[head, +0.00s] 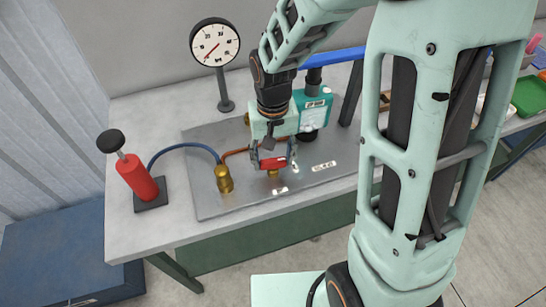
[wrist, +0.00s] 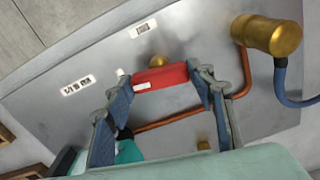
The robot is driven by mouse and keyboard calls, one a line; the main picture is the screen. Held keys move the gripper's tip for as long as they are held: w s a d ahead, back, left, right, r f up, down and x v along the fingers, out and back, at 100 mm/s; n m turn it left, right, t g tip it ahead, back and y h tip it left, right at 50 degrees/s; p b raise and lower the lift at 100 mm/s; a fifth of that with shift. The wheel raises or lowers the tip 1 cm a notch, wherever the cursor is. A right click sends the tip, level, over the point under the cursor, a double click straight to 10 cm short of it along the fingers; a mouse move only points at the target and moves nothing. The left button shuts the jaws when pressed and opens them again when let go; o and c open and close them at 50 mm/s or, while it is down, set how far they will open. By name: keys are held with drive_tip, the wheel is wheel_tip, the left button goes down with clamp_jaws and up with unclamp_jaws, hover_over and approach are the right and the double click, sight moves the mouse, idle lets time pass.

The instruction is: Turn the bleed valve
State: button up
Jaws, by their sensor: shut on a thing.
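The bleed valve has a red bar handle (head: 272,163) on a small brass body, standing on the grey metal plate (head: 225,138). My gripper (head: 272,160) reaches down over it from above, with one finger at each end of the handle. In the wrist view the red handle (wrist: 160,76) spans the gap between the fingertips (wrist: 160,84), and my gripper is shut on it. A brass knob (wrist: 158,60) shows just beyond the handle. The lower part of the valve is mostly hidden.
A round gauge (head: 215,43) stands behind the plate. A red hand pump (head: 137,178) with a blue hose is at the left. A brass fitting (head: 224,179) with a copper pipe stands beside the valve. A teal box (head: 313,108) is close behind my gripper.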

sight(273, 160)
drive_tip(key=shift+n, duration=0.8)
drive_tip(key=o, duration=1.2)
drive_tip(key=shift+c, duration=0.2)
drive_tip(key=shift+r, duration=0.15)
wheel_tip(273, 160, up, 12)
